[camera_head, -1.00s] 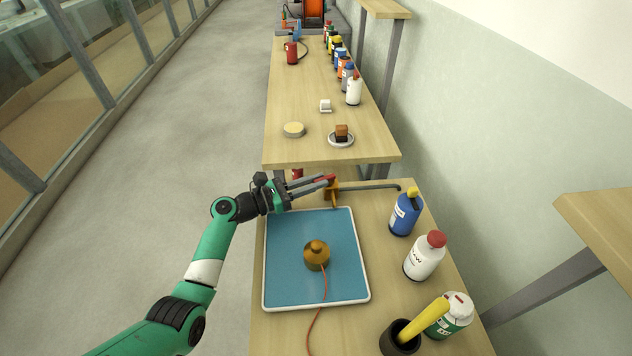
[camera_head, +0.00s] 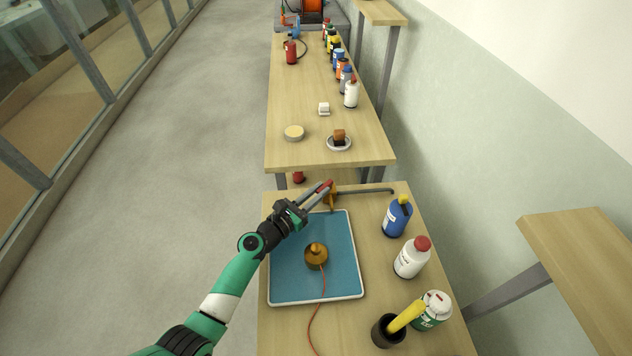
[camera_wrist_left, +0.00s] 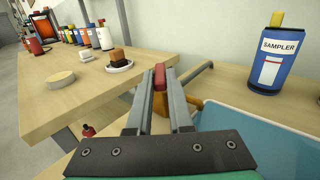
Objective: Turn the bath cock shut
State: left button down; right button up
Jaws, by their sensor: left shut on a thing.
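The bath cock (camera_head: 331,199) is a brass valve at the back edge of the blue bath tray (camera_head: 286,294), with a grey pipe (camera_head: 365,191) running right from it. Its red lever (camera_head: 325,186) lies between the fingers of my left gripper (camera_head: 320,190), which is shut on it. In the left wrist view the red lever (camera_wrist_left: 159,77) shows between the two grey fingertips, with part of the brass body (camera_wrist_left: 160,104) behind. The fingers hide much of the cock. My right gripper is not in view.
A brass weight-like object (camera_head: 316,257) with an orange cord sits in the tray. A blue sampler bottle (camera_head: 397,217), a white bottle (camera_head: 412,259), a green-labelled bottle (camera_head: 432,312) and a dark cup (camera_head: 388,331) stand right of it. A farther table (camera_head: 320,155) lies beyond a gap.

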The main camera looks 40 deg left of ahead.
pick_arm(q)
jog(key=shift+d+n+y+p, duration=0.25)
jog(key=shift+n+y, duration=0.2)
jog(key=shift+y, duration=0.25)
jog(key=shift+d+n+y+p, duration=0.15)
jog(key=shift+n+y+p, duration=0.1)
jog(key=shift+n+y, duration=0.35)
jog(key=shift+y, duration=0.3)
jog(key=c, duration=0.8)
grip_release()
jog(key=shift+w, duration=0.1)
jog(key=shift+s+d+p, duration=0.1)
jog(key=shift+s+p, duration=0.2)
jog(key=shift+s, duration=0.2)
jog(key=p+v, duration=0.1)
jog(key=v, duration=0.9)
jog(key=shift+s+r+p, duration=0.1)
jog(key=shift+s+p, duration=0.2)
jog(key=shift+p, duration=0.05)
